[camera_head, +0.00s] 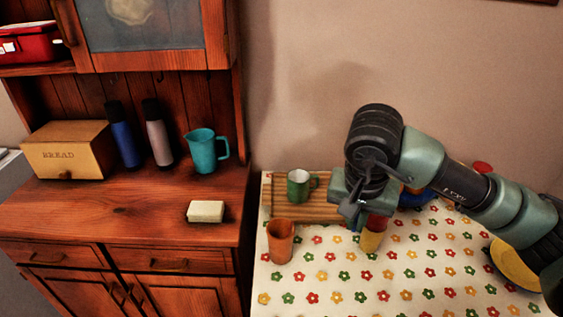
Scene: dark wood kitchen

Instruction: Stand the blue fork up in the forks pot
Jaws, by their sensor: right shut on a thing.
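My right gripper (354,212) reaches in from the right and points down over the flowered table. It is shut on a small blue thing, seemingly the blue fork, mostly hidden by the fingers. An orange-brown pot (281,242) stands upright at the table's left side, left of the gripper. A red and yellow cup (373,236) stands just right of and below the fingers, partly covered by them. I cannot tell from labels which one is the forks pot. My left gripper is out of view.
A green mug (299,186) stands on a slatted wooden board (328,211) behind the orange pot. A blue item (417,199) and a yellow item (515,264) lie partly behind my arm. The dresser at left holds a teal jug (205,150). The table front is clear.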

